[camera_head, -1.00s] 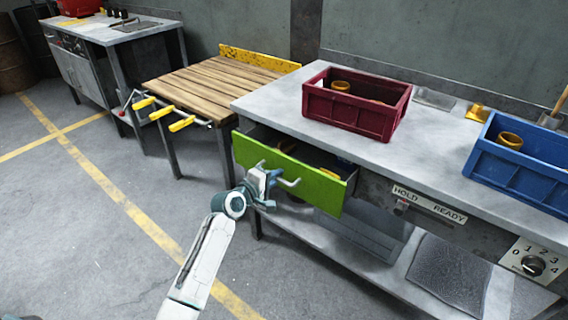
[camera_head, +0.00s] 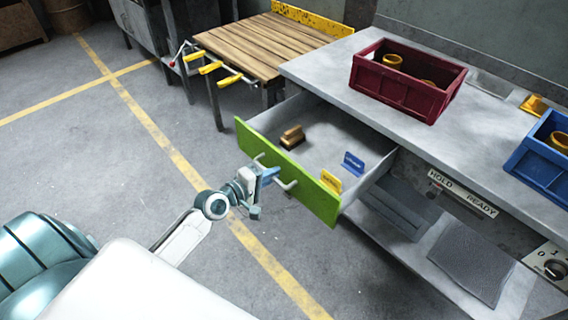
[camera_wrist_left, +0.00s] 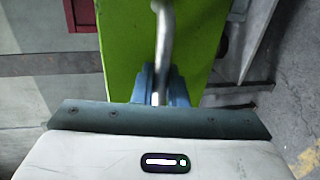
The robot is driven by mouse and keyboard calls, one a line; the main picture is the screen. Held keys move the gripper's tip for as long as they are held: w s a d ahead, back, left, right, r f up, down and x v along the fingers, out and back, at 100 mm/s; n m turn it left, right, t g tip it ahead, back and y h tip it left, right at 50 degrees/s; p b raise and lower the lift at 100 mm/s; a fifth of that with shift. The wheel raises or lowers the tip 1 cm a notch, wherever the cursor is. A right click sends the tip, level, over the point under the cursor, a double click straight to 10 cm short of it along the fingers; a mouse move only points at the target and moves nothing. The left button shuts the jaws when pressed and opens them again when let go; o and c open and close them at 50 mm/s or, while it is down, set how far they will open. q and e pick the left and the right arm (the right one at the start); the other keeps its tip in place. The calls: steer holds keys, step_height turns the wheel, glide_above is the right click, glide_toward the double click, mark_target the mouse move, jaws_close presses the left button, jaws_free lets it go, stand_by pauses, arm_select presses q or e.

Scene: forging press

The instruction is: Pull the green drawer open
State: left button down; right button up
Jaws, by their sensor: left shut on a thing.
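The green drawer (camera_head: 300,178) stands pulled well out from under the grey workbench, its inside open to view. In it lie a brown wooden brush or block (camera_head: 292,137), a yellow piece (camera_head: 331,181) and a blue piece (camera_head: 353,163). My left gripper (camera_head: 268,178) is at the bar handle (camera_head: 289,185) on the green front. In the left wrist view the blue fingers (camera_wrist_left: 162,88) are shut on the metal handle (camera_wrist_left: 164,40), with the green front (camera_wrist_left: 118,45) behind it. My right gripper is not in view.
A maroon crate (camera_head: 408,92) and a blue crate (camera_head: 535,165) stand on the workbench top (camera_head: 330,68). A slatted wooden table (camera_head: 262,45) with yellow-handled clamps (camera_head: 210,68) is behind the drawer at left. The floor (camera_head: 110,160) left of the drawer is clear.

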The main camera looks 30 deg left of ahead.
arm_select(q)
steer(key=shift+v, duration=0.85)
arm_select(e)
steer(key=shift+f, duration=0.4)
arm_select(q)
steer(key=shift+f, duration=0.2)
steer(key=c, duration=1.5)
jaws_free()
steer(key=shift+c, duration=0.2)
